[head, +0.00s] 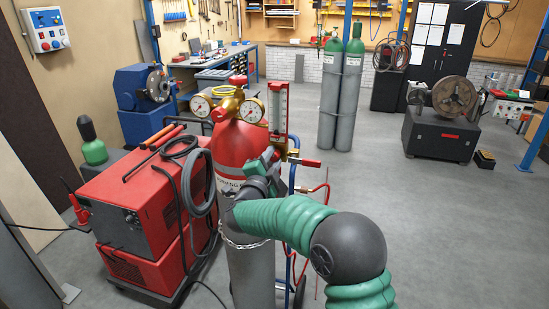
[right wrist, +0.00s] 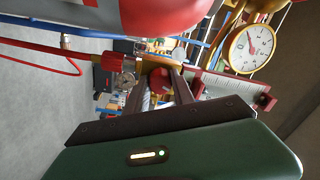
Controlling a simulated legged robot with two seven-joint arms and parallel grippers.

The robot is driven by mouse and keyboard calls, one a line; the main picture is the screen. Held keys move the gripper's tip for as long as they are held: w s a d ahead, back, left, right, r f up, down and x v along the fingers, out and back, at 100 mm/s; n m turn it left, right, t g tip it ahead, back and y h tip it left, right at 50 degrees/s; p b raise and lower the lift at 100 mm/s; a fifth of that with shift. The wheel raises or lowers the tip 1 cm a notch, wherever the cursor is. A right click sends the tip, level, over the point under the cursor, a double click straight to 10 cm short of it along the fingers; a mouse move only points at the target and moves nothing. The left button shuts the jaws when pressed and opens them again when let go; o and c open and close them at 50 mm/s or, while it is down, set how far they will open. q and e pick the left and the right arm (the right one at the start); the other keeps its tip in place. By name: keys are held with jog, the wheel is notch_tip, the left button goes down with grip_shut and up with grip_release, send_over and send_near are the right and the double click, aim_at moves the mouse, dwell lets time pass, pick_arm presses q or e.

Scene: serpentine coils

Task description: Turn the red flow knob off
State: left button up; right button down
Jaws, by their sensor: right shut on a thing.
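A red gas cylinder (head: 238,150) with a brass regulator and two round gauges stands in the middle of the head view. A clear flow meter tube (head: 279,108) stands upright at its right. My right gripper (head: 272,156) reaches to the lower end of this tube, in front of the cylinder. In the right wrist view, the dark fingers of my right gripper (right wrist: 163,86) are closed around the red flow knob (right wrist: 160,80), which shows between them. In the head view my gripper hides the knob. The knob's turn angle cannot be told. My left gripper is out of view.
A red fitting (head: 308,162) with a red hose sticks out right of the tube. A gauge (right wrist: 250,48) is close to the wrist. A red welding machine (head: 140,205) with coiled black cable stands left.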

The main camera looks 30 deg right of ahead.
jog(key=shift+a+f+n+p, duration=0.15)
jog(key=shift+f+n+p, duration=0.15)
jog(key=shift+n, duration=0.7)
jog(key=shift+a+f+n+p, duration=0.15)
jog(key=shift+f+n+p, duration=0.1)
jog(key=shift+n, duration=0.75)
jog(key=c, duration=1.4)
grip_release()
jog(key=shift+o, duration=1.6)
jog(key=shift+w+d+r, duration=0.1)
jog(key=shift+w+r, duration=0.05)
jog(key=shift+r, duration=0.1)
